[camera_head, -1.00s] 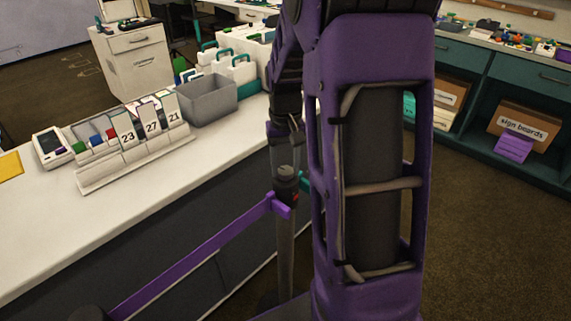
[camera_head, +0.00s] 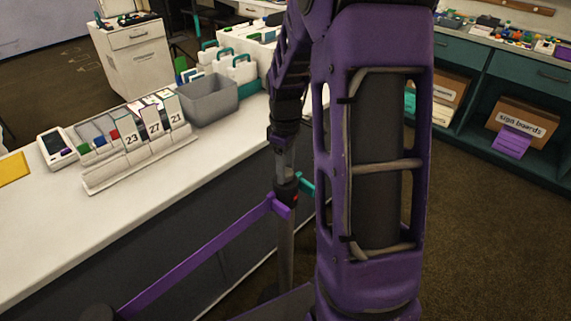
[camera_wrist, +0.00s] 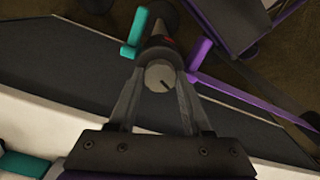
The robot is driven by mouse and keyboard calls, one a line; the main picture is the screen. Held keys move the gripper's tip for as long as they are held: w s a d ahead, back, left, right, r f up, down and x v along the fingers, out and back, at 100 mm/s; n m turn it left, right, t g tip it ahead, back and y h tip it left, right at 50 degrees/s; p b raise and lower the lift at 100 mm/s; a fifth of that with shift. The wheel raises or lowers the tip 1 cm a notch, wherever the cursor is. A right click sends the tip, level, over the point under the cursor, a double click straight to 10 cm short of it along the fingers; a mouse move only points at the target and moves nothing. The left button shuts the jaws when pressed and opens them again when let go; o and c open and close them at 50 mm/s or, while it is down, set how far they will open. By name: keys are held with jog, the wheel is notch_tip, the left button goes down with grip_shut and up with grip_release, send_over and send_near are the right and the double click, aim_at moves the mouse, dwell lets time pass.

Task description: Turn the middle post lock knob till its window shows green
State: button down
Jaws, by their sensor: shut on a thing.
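The middle post (camera_head: 286,235) stands beside the counter, with a purple belt to the left and a teal belt end to the right. Its grey round knob (camera_wrist: 160,76) carries a dark line mark on top. A small red patch shows on the post head in the head view (camera_head: 295,199) and dimly in the wrist view (camera_wrist: 168,41); I see no green there. My gripper (camera_wrist: 160,72) points down over the post, shut on the knob with one finger at each side. In the head view my gripper (camera_head: 284,170) partly hides the knob.
The white counter (camera_head: 60,240) runs close along the post's left. It holds number signs (camera_head: 153,128) and a grey bin (camera_head: 207,100). The purple belt (camera_head: 195,258) stretches to another post (camera_head: 96,313) at lower left. Carpet is open at right, before teal shelves (camera_head: 545,160).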

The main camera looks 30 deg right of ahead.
jog(key=shift+r+n+p, duration=0.1)
jog(key=shift+n+p, duration=0.75)
jog(key=shift+n, duration=1.45)
jog(key=shift+c, duration=1.7)
grip_release()
notch_tip(320, 180, up, 17)
jog(key=p, duration=0.2)
jog(key=shift+r, duration=0.15)
